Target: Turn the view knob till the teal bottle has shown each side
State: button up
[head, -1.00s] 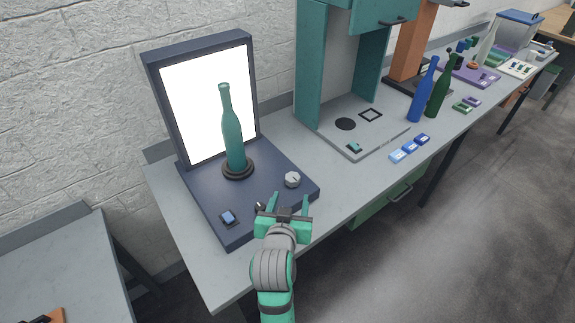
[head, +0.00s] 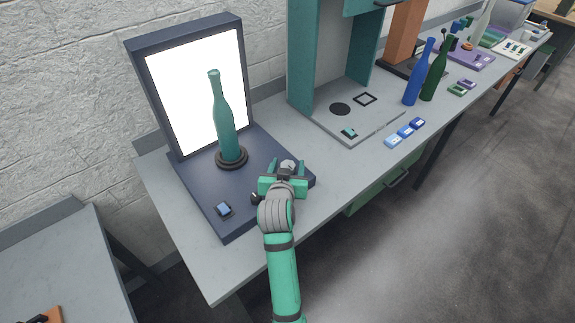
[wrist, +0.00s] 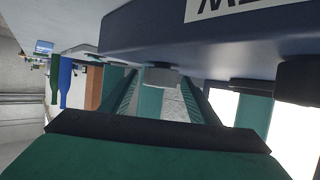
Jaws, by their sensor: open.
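The teal bottle (head: 225,122) stands upright on a round black spindle (head: 232,157) on the dark blue base, in front of a bright white panel. The grey knob (head: 288,166) is on the right part of the base, partly hidden by my gripper (head: 287,170). My gripper is open, its fingers reaching to either side of the knob. In the wrist view the knob (wrist: 162,76) shows between the two fingers; I cannot tell whether either finger touches it.
A blue switch (head: 223,209) and a small black knob (head: 256,198) sit along the base's front. A teal-framed station (head: 300,60), a blue bottle (head: 420,75), a dark green bottle (head: 438,70) and small blue blocks (head: 405,132) stand further right on the grey bench.

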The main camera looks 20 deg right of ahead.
jog(key=shift+w, duration=0.3)
jog(key=shift+s+d, duration=0.15)
jog(key=shift+s, duration=0.05)
jog(key=c, duration=1)
jog(key=shift+c, duration=0.2)
jog(key=shift+n+y, duration=0.3)
jog(key=shift+f+n+t+y, duration=0.1)
jog(key=shift+n+t+y, duration=0.2)
jog(key=shift+n+y, duration=0.2)
jog(key=shift+n+t+y, duration=0.3)
jog(key=shift+n+y, duration=1.7)
jog(key=shift+y, duration=0.4)
